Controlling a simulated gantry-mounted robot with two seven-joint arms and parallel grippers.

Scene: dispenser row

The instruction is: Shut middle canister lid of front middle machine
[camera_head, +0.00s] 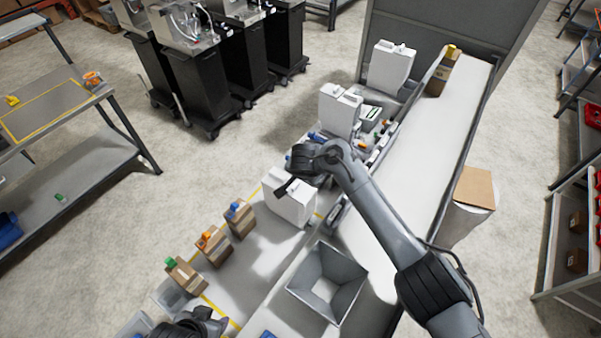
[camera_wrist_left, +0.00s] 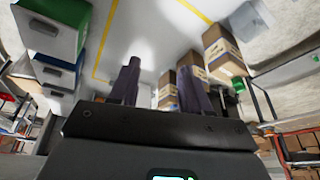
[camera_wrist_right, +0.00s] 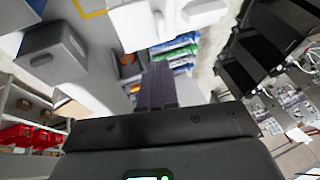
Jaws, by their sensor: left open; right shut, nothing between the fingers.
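White boxy units stand along the bench: a near one (camera_head: 289,207), a middle one (camera_head: 340,112) and a far one (camera_head: 390,68). Black cabinets (camera_head: 207,88) with metal tops and white tubes stand in a group on the floor. I cannot tell which unit is the front middle machine, and no canister lid is clear. My right gripper (camera_head: 283,187) is over the near white unit; its closed, empty fingers also show in the right wrist view (camera_wrist_right: 158,70). My left gripper (camera_head: 195,324) is at the bottom edge; its spread fingers show in the left wrist view (camera_wrist_left: 159,70).
Brown boxes with green, orange and blue tops (camera_head: 213,245) line the left edge. A long white surface (camera_head: 435,140) runs along the right. Open floor (camera_head: 120,200) lies left of the bench.

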